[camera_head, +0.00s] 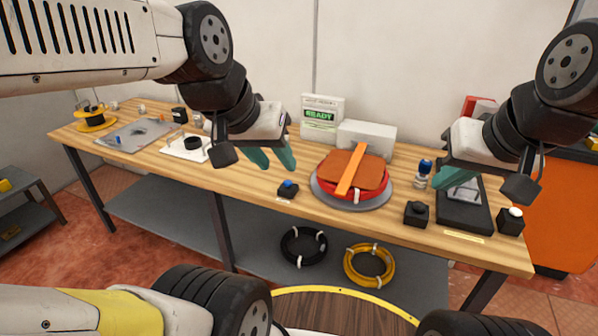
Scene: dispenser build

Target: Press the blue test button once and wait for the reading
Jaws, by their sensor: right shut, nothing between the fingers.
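The blue test button (289,184) sits on a small black box near the front edge of the wooden bench. A white display unit (323,104) at the back of the bench shows READY on a green band. My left gripper (273,163) has teal fingers with a gap between them and nothing seen in it. It hangs above and a little left of the blue button, apart from it. My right gripper (452,187) is shut and empty, over the right part of the bench by a dark device.
A red round dish (342,190) with an orange bar across it stands right of the button. A black knob box (416,214), a dark flat device (463,216) and a white-button box (511,221) are farther right. A grey tray (135,133) lies at the left.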

